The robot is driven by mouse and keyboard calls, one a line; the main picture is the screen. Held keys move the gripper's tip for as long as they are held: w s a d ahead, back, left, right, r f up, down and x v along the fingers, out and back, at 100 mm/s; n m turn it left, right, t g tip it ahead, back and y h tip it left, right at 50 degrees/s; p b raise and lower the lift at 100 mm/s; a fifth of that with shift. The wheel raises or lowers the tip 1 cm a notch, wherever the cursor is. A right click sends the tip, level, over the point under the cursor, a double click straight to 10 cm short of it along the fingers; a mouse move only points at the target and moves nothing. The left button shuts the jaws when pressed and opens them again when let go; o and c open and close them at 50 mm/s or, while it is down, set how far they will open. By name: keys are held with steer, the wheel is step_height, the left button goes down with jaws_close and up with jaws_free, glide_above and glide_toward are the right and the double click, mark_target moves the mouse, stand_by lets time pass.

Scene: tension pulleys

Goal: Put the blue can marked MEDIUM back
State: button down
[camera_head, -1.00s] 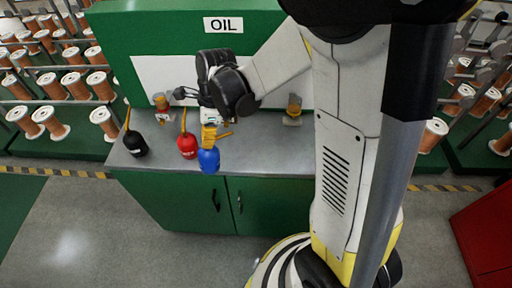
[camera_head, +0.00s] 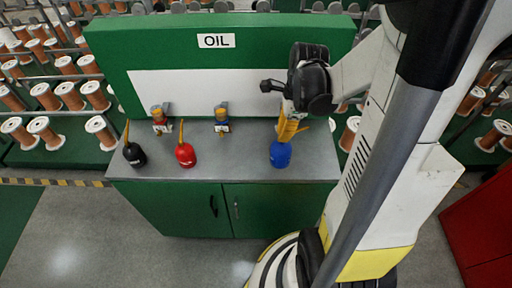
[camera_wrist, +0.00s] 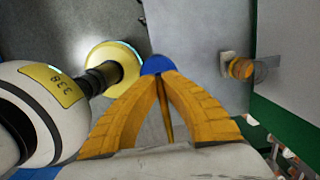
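The blue can (camera_head: 281,154) is at the right part of the grey counter in the head view, roughly upright. My gripper (camera_head: 286,136) is above it, with its yellow fingers closed around the can's spout. In the wrist view the two fingers (camera_wrist: 160,82) converge on the spout, with the blue can (camera_wrist: 157,64) just beyond their tips. Whether the can touches the counter is unclear, and its marking is not readable.
A red can (camera_head: 186,154) and a black can (camera_head: 133,154) stand on the counter (camera_head: 240,160) to the left. Small dispensers (camera_head: 160,118) and (camera_head: 221,120) stand behind them. An orange dispenser (camera_wrist: 240,68) shows in the wrist view. A green OIL panel (camera_head: 150,50) stands behind.

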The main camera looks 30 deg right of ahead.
steer(key=w+a+f+b, duration=0.3)
steer(key=w+f+b, duration=0.1)
steer(key=w+f, duration=0.4)
steer(key=shift+w+a+f, duration=0.3)
steer(key=shift+w+f, duration=0.1)
steer(key=shift+f, duration=0.45)
steer(key=c, duration=1.6)
jaws_free()
steer(key=shift+f, duration=0.1)
